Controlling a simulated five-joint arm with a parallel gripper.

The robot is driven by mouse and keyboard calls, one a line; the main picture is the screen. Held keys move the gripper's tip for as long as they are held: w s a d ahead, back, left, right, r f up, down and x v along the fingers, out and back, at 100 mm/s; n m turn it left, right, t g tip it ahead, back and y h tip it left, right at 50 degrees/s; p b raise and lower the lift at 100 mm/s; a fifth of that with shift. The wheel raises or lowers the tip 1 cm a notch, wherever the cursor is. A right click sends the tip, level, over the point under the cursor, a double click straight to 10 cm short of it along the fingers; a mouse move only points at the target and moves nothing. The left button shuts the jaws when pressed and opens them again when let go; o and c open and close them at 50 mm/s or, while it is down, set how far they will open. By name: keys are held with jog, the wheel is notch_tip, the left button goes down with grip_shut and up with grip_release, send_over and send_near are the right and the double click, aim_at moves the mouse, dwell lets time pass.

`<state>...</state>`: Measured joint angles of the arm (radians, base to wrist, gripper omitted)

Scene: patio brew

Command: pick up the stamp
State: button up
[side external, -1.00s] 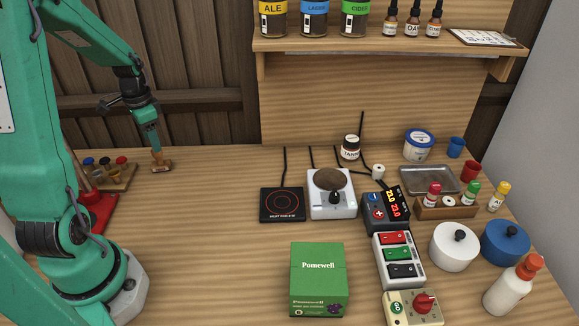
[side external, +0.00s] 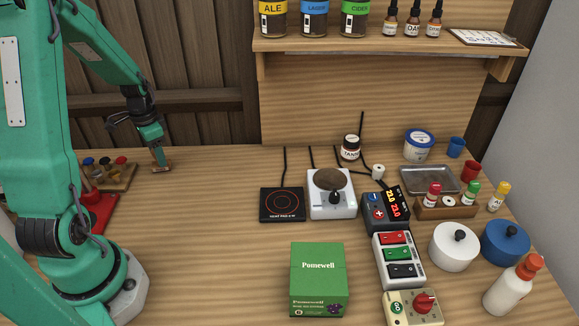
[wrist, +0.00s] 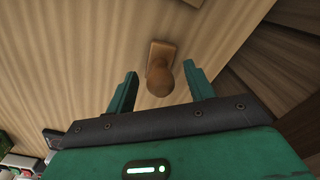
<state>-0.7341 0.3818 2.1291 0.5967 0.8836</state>
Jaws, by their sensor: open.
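The stamp (wrist: 160,72) is a brown wooden block with a rounded knob handle. In the wrist view it lies at the mouth of my open gripper (wrist: 158,88), with the knob between the two green fingertips and no clear contact. In the side view the stamp (side external: 161,168) stands on the table at the back left. My gripper (side external: 158,161) is right above it, pointing down, and hides most of the knob.
A small wooden rack (side external: 118,180) with several coloured tops stands left of the stamp. The table between the stamp and the hot plate is clear.

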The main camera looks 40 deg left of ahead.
jog(key=c, duration=1)
jog(key=shift+r, duration=0.2)
jog(key=shift+c, duration=0.2)
jog(key=shift+r, duration=0.5)
jog(key=r, duration=0.3)
jog(key=shift+w+d+r, duration=0.1)
jog(key=shift+d, duration=0.1)
jog(key=w+d+r, duration=0.2)
jog(key=d+r, duration=0.4)
jog(key=d, duration=0.5)
jog(key=shift+r, duration=0.25)
